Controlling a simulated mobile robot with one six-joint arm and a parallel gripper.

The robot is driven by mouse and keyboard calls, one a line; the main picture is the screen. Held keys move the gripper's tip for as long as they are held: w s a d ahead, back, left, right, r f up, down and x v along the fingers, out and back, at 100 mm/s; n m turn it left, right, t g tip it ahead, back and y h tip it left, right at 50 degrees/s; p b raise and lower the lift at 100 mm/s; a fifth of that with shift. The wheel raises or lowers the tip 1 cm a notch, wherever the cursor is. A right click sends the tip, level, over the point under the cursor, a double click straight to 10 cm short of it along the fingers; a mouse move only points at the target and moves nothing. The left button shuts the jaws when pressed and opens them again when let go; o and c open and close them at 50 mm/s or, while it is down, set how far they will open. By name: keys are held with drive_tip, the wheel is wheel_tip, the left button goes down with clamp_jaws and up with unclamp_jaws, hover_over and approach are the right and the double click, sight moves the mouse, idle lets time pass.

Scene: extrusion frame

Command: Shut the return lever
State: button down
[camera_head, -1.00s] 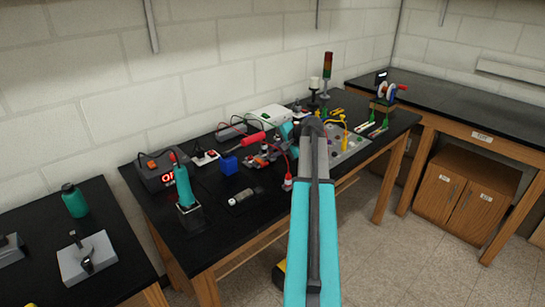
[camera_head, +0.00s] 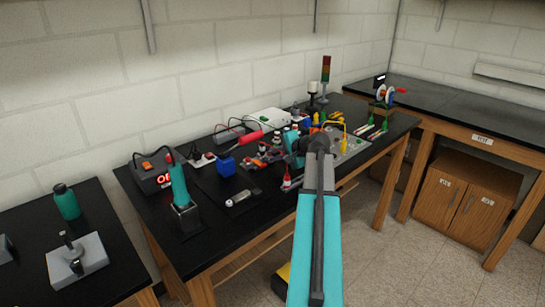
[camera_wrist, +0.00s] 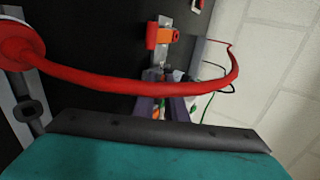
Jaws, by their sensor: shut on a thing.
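My gripper (camera_wrist: 163,106) shows in the wrist view as two dark purplish fingers below the middle. It is shut on a small part, taken to be the return lever, which the fingers mostly hide. A red-orange handle (camera_wrist: 160,37) on a grey fitting stands just beyond, apart from the fingers. In the head view my arm reaches over the middle of the black bench, and its wrist hides the fingertips and the held part. Grey fittings with red parts (camera_head: 264,160) sit to the left of the wrist.
A red hose (camera_wrist: 120,84) curves across the wrist view close to the fingers.

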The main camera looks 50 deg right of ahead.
drive_tip(key=c, duration=1.8)
unclamp_jaws()
drive_tip(key=shift+s+d+f, duration=0.1)
drive_tip(key=shift+d+f, duration=0.05)
drive_tip(key=shift+f, duration=0.15)
drive_tip(key=shift+o, duration=0.3)
drive_tip(key=shift+r, duration=0.1)
drive_tip(key=shift+r, duration=0.15)
drive_tip(key=b+v, duration=0.1)
drive_tip(key=v, duration=1.2)
drive_tip(key=shift+s, duration=0.3)
drive_tip(key=shift+r, duration=0.1)
